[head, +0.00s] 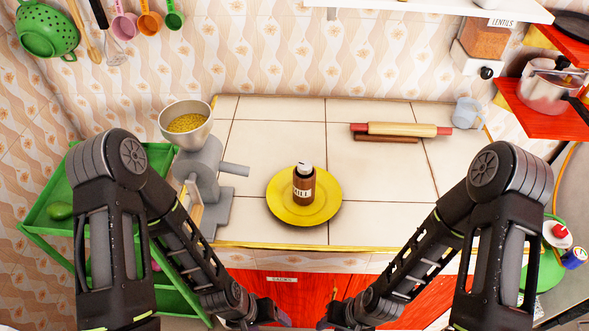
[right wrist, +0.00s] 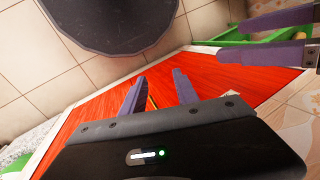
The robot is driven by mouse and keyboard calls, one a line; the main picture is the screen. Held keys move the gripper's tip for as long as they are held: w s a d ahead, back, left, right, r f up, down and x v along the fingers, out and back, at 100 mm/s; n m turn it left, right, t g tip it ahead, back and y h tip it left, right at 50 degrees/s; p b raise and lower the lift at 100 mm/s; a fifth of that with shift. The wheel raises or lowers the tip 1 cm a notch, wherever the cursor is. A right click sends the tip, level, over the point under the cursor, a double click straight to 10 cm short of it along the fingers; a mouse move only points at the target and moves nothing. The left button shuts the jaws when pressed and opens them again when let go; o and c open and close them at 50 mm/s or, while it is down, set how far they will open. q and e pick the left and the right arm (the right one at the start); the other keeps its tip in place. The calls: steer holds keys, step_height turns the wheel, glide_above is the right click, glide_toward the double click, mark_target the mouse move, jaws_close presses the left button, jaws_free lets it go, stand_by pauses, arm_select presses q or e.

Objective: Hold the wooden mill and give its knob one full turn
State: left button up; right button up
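The wooden mill (head: 303,187) stands upright on a yellow plate (head: 325,206) in the head view. It has a brown body, a pale label with dark letters and a small whitish top with the knob. My left gripper (head: 281,314) is low at the bottom edge, in front of the counter and apart from the mill. Its two purple fingers also show spread and empty in the right wrist view (right wrist: 300,35). My right gripper (head: 328,321) is beside it, also below the counter edge. In the right wrist view its fingers (right wrist: 159,78) are apart with nothing between them.
A grey grinder (head: 207,175) with a bowl of yellow grain (head: 187,122) stands left of the plate. The tiled counter (head: 385,190) is free right of the plate. Red cabinet fronts are below.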

step_height(320, 180, up, 2)
steer(key=shift+s+p, duration=0.1)
steer(key=shift+p, duration=0.55)
steer(key=shift+o, duration=0.3)
